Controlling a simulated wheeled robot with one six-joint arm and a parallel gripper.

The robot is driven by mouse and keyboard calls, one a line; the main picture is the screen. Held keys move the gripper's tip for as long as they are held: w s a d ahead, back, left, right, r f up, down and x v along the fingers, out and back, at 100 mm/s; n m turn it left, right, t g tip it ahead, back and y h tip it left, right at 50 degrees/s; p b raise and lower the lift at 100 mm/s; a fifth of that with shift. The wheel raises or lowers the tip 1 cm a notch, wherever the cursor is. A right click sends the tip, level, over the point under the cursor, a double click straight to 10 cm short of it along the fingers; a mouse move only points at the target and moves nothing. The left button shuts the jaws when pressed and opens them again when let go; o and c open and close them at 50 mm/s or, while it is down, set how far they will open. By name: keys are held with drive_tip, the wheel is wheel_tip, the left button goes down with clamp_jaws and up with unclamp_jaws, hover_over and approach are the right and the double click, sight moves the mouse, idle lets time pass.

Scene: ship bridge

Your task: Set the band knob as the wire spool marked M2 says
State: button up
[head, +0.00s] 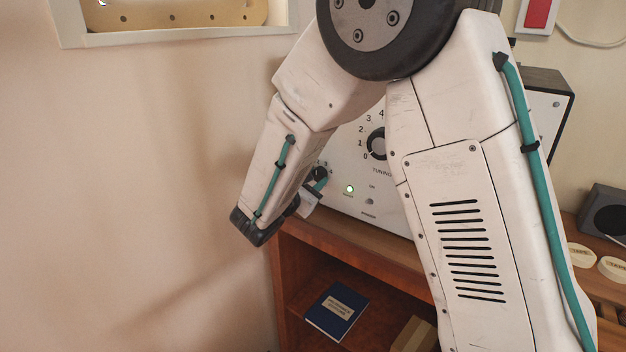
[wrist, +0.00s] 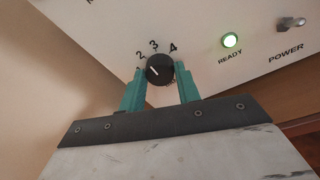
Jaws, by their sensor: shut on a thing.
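The small black knob (wrist: 160,69) on the white panel has the numbers 2, 3 and 4 around its top. A mark at its left is partly hidden by a finger. Its white pointer line slants up and left, roughly toward the 2. My gripper (wrist: 160,82) has its teal fingers closed on the knob's two sides. In the head view the knob (head: 319,173) shows just beyond my gripper (head: 318,184), at the panel's lower left. The name of this knob is not readable. I see no wire spool marked M2 in either view.
A larger tuning knob (head: 377,145) is partly behind my arm. A green ready light (wrist: 230,41) and power switch (wrist: 291,23) are right of the held knob. A blue book (head: 337,311) lies on the shelf below. Tape rolls (head: 612,268) and a dark box (head: 605,213) stand right.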

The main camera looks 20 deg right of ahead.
drive_tip(key=shift+a+n+g, duration=0.1)
drive_tip(key=shift+n+g, duration=0.3)
drive_tip(key=shift+n, duration=1.7)
drive_tip(key=o, duration=1)
drive_tip(key=shift+c, duration=0.2)
drive_tip(key=v, duration=0.7)
drive_tip(key=shift+s+a, duration=0.25)
drive_tip(key=shift+a, duration=0.05)
